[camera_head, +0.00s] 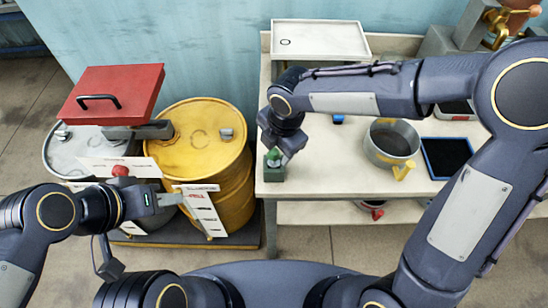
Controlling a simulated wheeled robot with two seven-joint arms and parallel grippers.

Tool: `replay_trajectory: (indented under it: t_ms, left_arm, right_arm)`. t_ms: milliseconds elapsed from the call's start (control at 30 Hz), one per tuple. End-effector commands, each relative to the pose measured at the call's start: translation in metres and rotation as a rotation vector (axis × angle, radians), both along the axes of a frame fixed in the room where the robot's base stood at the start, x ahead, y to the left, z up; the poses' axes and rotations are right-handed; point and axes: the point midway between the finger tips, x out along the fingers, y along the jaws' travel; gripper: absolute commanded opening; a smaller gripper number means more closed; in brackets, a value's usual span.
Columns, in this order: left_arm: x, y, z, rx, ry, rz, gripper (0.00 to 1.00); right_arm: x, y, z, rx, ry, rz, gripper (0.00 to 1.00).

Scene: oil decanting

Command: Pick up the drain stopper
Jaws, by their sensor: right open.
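A small green piece (273,155), which looks like the drain stopper, sits on a dark green block (272,174) at the table's front left corner. My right gripper (279,157) points down at it, with its fingers open beside or around the green piece; the fingers partly hide it, and I cannot tell whether they touch it. My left gripper (172,200) points right, in front of the drums and near a white label card (202,208). Whether its fingers are apart is too small to tell.
A yellow drum (232,170) and a grey drum (62,158) stand left of the table (325,180). A red lid or box (135,88) rests above them. A metal pot (372,150), a black tray (446,158) and a white tray (320,38) are on the right and back.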

Motion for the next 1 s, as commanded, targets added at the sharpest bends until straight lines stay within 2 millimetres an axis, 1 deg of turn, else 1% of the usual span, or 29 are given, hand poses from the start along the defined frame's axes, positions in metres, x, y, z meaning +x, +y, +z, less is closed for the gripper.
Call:
replay_trajectory:
  t_ms: [100,200,333,500,533,900,1000]
  left_arm:
    - [0.0,0.0,0.006,0.0,0.0,0.0,0.36]
    - [0.0,0.0,0.005,0.0,0.0,0.0,0.36]
    - [0.0,0.0,0.005,0.0,0.0,0.0,0.36]
    - [0.0,0.0,0.005,0.0,0.0,0.0,0.36]
    - [0.0,0.0,0.005,0.0,0.0,0.0,0.36]
    - [0.0,0.0,0.005,0.0,0.0,0.0,0.36]
    - [0.0,0.0,0.005,0.0,0.0,0.0,0.36]
  right_arm:
    - [0.0,0.003,-0.019,-0.003,0.005,0.001,0.56]
    - [0.003,0.005,-0.031,-0.002,0.004,0.0,0.56]
    - [0.004,0.006,-0.037,-0.001,0.001,-0.001,0.56]
    - [0.004,0.006,-0.037,0.0,0.0,-0.002,0.56]
    - [0.004,0.006,-0.037,0.0,0.0,-0.002,0.55]
    - [0.004,0.005,-0.037,0.0,0.002,-0.002,0.06]
    - [0.004,0.006,-0.037,0.0,0.0,-0.002,0.06]
